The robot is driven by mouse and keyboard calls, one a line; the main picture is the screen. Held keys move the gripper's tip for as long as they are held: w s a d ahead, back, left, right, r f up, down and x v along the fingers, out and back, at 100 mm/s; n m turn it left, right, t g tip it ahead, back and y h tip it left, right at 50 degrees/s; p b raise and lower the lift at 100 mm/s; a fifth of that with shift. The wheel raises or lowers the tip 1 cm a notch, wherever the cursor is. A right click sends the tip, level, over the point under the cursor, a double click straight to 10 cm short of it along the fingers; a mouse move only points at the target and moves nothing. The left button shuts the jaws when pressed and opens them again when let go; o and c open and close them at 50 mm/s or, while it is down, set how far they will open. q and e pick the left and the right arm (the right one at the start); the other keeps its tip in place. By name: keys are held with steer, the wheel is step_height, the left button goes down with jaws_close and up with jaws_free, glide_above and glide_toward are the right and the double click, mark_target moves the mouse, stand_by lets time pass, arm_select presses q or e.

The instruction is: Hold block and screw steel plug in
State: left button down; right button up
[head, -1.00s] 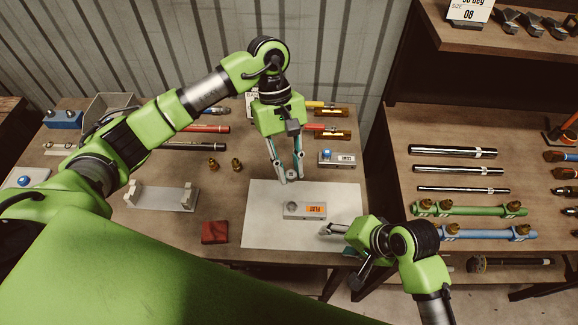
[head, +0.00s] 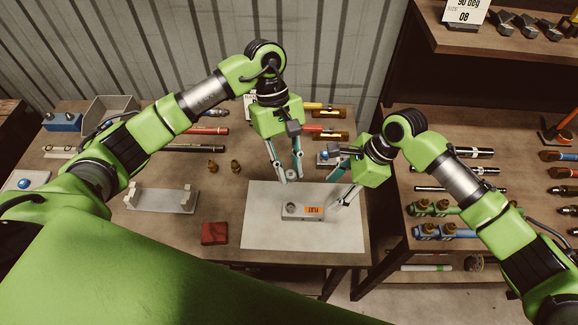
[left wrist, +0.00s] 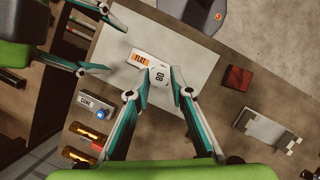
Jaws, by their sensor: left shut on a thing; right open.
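A grey block with an orange FLAT label (head: 316,211) lies on the white mat (head: 262,235), its round socket at the left end in the head view. The block also shows in the left wrist view (left wrist: 139,58). The plug looks apart from the block. My right gripper (head: 336,180) is open and empty, its fingers spread to the right of the block.
A CONE block with a blue ball (head: 322,158) stands behind the mat, close to my right gripper. A red block (head: 214,233), a grey cradle (head: 160,201) and two brass fittings (head: 223,166) lie to the left. The mat's front part is clear.

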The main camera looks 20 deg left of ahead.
arm_select(q)
step_height(320, 180, down, 2)
steer(key=shift+f+b, duration=0.2)
steer(key=shift+b, duration=1)
arm_select(e)
steer(key=x, duration=0.5)
steer(key=shift+d, duration=0.15)
arm_select(q)
steer(key=b, duration=0.7)
glide_above(289, 205)
step_height(289, 205, down, 7)
steer(key=shift+f, duration=0.15)
arm_select(e)
steer(key=x, duration=0.5)
steer(key=shift+f, duration=0.3)
arm_select(q)
steer(key=shift+f+b, duration=0.95)
steer(key=shift+b, duration=0.15)
arm_select(e)
steer(key=shift+s+a+f, duration=0.15)
steer(key=shift+a+f, duration=0.3)
steer(key=shift+f, duration=0.1)
jaws_close()
